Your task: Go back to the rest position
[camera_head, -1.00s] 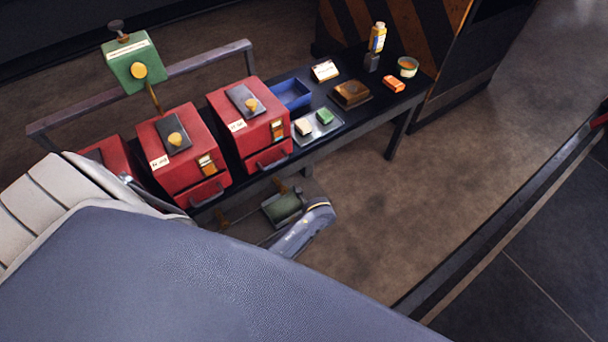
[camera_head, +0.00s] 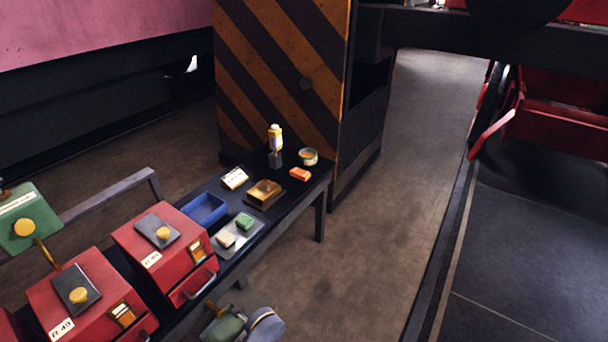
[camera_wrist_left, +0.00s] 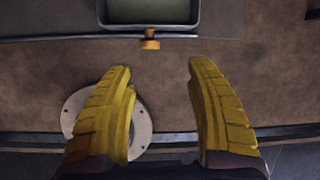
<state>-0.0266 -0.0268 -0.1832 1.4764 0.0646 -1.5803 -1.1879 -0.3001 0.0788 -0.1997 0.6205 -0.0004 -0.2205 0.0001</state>
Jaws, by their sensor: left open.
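My left gripper (camera_wrist_left: 160,67) shows in the left wrist view as two yellow ribbed fingers. They are spread apart with nothing between them, pointing toward a dark-rimmed tray (camera_wrist_left: 150,28) with a greenish floor. A small orange knob (camera_wrist_left: 150,44) sits at the tray's near side, beyond the fingertips. Bare brown floor shows in the gap between the fingers. In the head view I cannot make out the left gripper's fingers. My right gripper is in neither view.
A striped cabinet (camera_head: 290,70) stands behind. Brown floor (camera_head: 350,250) right of the bench is clear.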

